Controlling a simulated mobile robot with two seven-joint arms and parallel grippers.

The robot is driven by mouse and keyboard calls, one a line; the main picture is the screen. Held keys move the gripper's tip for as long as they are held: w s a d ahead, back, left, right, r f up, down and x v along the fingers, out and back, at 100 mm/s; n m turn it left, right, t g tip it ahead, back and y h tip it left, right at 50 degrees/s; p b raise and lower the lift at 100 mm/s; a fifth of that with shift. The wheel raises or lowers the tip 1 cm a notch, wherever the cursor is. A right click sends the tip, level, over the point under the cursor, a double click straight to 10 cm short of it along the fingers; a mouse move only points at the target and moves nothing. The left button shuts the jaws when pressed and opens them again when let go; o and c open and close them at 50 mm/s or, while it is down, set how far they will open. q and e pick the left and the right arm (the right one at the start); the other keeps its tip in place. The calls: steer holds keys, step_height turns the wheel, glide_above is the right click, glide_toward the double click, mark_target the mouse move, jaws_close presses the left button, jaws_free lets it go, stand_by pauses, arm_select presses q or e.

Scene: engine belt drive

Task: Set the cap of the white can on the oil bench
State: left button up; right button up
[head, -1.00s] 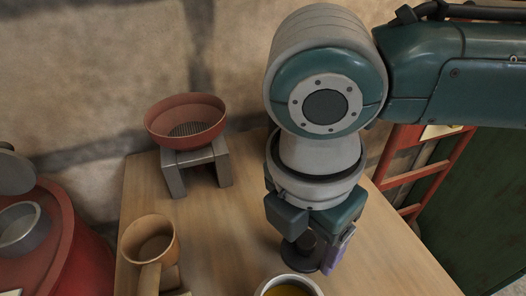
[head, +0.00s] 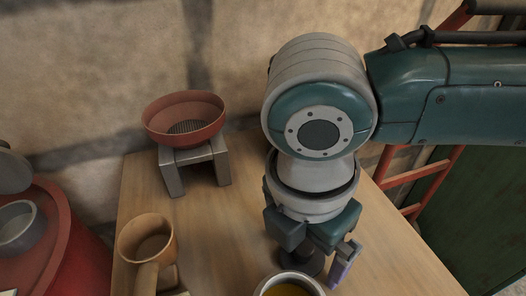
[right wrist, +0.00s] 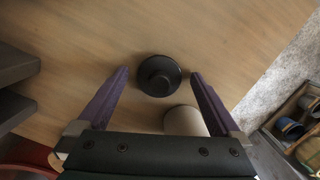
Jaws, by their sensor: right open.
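My right gripper (head: 318,262) points down over the wooden bench and is open. In the right wrist view, a round black cap with a raised knob (right wrist: 159,76) lies on the bench between the two purple fingertips (right wrist: 158,73), with a gap on each side. In the head view, the dark cap (head: 309,265) shows only partly under the gripper. The white can (head: 289,282) stands open in front of it, with yellow oil inside, cut by the lower picture edge. It also shows in the right wrist view (right wrist: 184,121), close beside the cap. My left gripper is out of view.
The wooden bench (head: 225,235) also bears a tan mug-like vessel (head: 148,240) at left and a red strainer bowl (head: 185,118) on a grey stand (head: 193,165) at the back. A red drum (head: 50,245) stands left of the bench, a red metal frame (head: 405,177) at right.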

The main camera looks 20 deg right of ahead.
mark_target(295, 263)
step_height(295, 263, up, 12)
steer(key=a+p, duration=0.1)
steer(key=p, duration=0.3)
steer(key=shift+s+a, duration=0.15)
steer(key=shift+s, duration=0.15)
steer(key=shift+r, duration=0.1)
